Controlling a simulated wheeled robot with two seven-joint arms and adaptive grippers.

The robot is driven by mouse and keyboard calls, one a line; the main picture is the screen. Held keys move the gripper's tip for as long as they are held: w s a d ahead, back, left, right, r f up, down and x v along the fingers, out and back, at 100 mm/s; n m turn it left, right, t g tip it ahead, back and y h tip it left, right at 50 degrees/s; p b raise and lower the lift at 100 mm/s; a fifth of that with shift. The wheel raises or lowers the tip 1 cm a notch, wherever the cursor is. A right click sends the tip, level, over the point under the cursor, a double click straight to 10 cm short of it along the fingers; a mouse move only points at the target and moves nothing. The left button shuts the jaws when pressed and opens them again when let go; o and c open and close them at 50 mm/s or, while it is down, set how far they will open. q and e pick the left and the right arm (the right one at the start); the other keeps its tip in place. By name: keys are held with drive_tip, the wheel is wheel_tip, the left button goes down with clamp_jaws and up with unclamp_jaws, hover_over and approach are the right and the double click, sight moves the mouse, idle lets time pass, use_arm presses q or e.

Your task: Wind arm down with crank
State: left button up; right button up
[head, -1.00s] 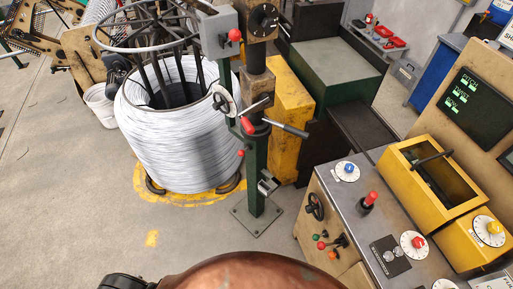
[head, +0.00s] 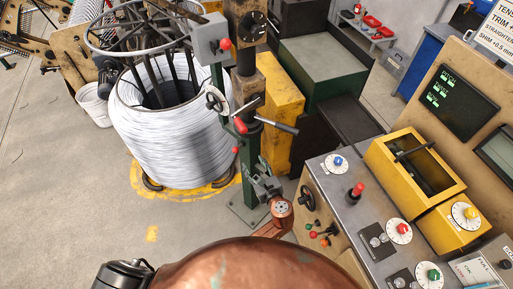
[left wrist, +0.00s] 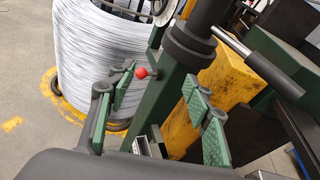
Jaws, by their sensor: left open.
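The green post (head: 250,158) stands on a floor plate beside the wire coil. On it are a small handwheel (head: 215,101), a crank with a red grip (head: 240,125) and a bar (head: 279,127) sticking out to the right. A red ball knob (head: 236,150) sits lower down. My left gripper (head: 263,181) is low in front of the post, below the crank. In the left wrist view my left gripper (left wrist: 160,92) is open and empty, with green finger pads spread. The red ball knob (left wrist: 141,72) and post (left wrist: 178,85) show between the fingers. My right gripper is out of view.
A white wire coil (head: 175,130) stands left of the post, on a yellow floor ring. A yellow block (head: 282,110) is behind the post. A control desk (head: 335,190) with dials and a yellow box (head: 440,205) stands to the right.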

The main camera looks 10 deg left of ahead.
sight(241, 126)
use_arm(q)
wheel_tip(241, 126, up, 14)
drive_tip(key=s+d+r+t+y, duration=0.1)
drive_tip(key=s+d+y, duration=0.1)
drive_tip(key=s+y, duration=0.1)
drive_tip(key=x, duration=1.2)
drive_tip(key=shift+r, duration=0.25)
drive_tip(key=shift+w+a+f+p, duration=0.15)
drive_tip(key=shift+w+a+p, duration=0.15)
drive_tip(key=shift+w, duration=0.2)
drive_tip(key=shift+c, duration=0.9)
clamp_jaws()
